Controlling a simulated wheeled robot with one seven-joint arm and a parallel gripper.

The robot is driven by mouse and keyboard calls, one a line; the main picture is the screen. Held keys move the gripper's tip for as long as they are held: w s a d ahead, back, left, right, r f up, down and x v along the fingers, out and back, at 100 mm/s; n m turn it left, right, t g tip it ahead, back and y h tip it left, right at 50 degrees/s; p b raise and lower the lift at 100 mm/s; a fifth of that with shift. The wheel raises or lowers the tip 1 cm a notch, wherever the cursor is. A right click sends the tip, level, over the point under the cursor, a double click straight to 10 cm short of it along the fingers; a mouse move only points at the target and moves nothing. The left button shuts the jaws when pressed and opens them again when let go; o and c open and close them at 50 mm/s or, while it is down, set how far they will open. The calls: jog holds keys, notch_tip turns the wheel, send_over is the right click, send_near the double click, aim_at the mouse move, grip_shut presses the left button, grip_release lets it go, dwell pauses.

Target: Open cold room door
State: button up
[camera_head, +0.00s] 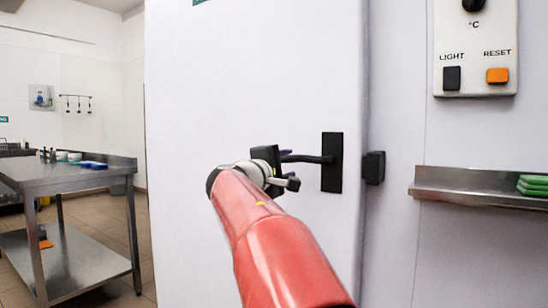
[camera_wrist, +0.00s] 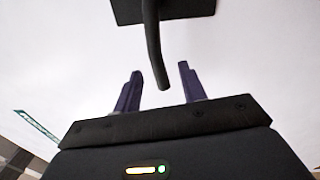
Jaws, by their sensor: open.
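The cold room door (camera_head: 215,90) is a tall white panel filling the middle of the head view. Its black handle (camera_head: 331,162) has an upright plate and a lever reaching left. In the wrist view the handle lever (camera_wrist: 154,50) comes down from its plate, its free end between the two fingers. My gripper (camera_head: 285,154) is at the lever's free end in the head view. In the wrist view my gripper (camera_wrist: 160,70) is open, with a gap between each purple finger and the lever. A black latch block (camera_head: 374,167) sits beside the door's right edge. I cannot tell whether the door is fully shut.
A steel shelf (camera_head: 470,186) with green items (camera_head: 534,184) juts from the wall on the right. Above it is a control panel (camera_head: 474,50) with LIGHT and RESET buttons. A steel table (camera_head: 70,178) stands at the left, with tiled floor between it and the door.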

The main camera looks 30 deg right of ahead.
aim_at(295, 159)
jog(key=shift+w+d+r, duration=0.25)
jog(key=shift+d+r, duration=0.05)
jog(key=shift+d, duration=0.05)
jog(key=p+x, duration=0.2)
jog(key=x, duration=0.5)
grip_shut()
